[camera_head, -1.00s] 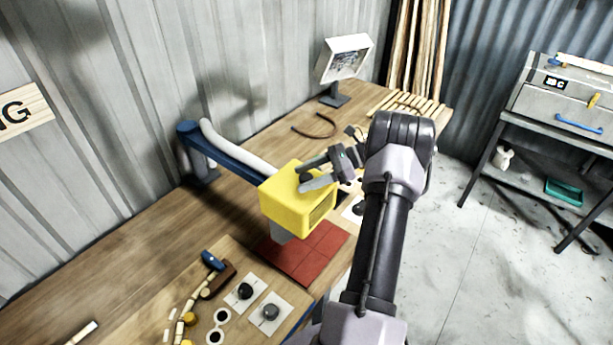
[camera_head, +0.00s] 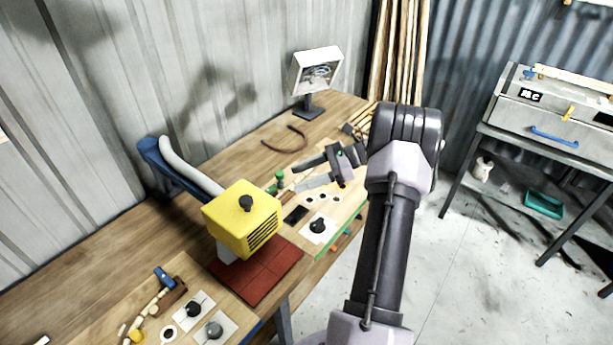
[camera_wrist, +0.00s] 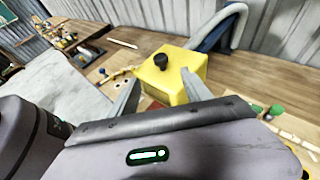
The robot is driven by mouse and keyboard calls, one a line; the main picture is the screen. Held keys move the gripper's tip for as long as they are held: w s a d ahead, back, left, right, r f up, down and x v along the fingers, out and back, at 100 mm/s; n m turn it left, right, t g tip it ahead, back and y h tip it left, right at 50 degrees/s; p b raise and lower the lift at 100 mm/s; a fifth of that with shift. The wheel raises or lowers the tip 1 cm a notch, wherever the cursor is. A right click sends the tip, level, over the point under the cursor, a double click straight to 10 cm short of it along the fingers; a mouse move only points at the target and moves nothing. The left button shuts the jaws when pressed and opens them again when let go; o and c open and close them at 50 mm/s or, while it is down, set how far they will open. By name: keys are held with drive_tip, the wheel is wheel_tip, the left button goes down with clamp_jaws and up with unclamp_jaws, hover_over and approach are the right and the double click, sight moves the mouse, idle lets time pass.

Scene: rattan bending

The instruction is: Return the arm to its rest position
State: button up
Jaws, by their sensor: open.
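My gripper (camera_head: 318,174) is open and empty, held above the bench, with its fingers pointing left in the head view. In the wrist view the two fingers of my gripper (camera_wrist: 160,92) stand apart, with a yellow box-shaped tool head (camera_wrist: 172,76) showing between and beyond them. That yellow head (camera_head: 243,218) is left of my gripper in the head view. It has a black knob on top and a blue arm (camera_head: 165,172) with a white hose behind it.
The wooden bench (camera_head: 130,240) carries a red tiled pad (camera_head: 262,275), a jig board with black knobs (camera_head: 318,226), a curved dark rod (camera_head: 288,142) and a framed screen (camera_head: 316,72). A grey steamer box (camera_head: 550,115) stands at right. Open floor (camera_head: 465,250) lies between.

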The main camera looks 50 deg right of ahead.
drive_tip(key=a+f+n+g+h+b, duration=0.2)
drive_tip(key=a+n+g+h+b, duration=0.3)
drive_tip(key=a+n+b, duration=1.45)
drive_tip(key=s+a+f+n+t+h+b, duration=0.1)
drive_tip(key=s+a+f+b, duration=0.1)
drive_tip(key=s+a+f, duration=0.2)
drive_tip(key=s+a+f+n+h+b, duration=0.1)
drive_tip(key=s+a+f, duration=0.4)
drive_tip(key=s+a, duration=0.6)
drive_tip(key=a+h+b, duration=0.1)
drive_tip(key=a+b, duration=0.1)
drive_tip(key=a, duration=0.2)
drive_tip(key=shift+s+n+t, duration=0.2)
drive_tip(key=shift+n+t, duration=0.15)
drive_tip(key=shift+t, duration=0.05)
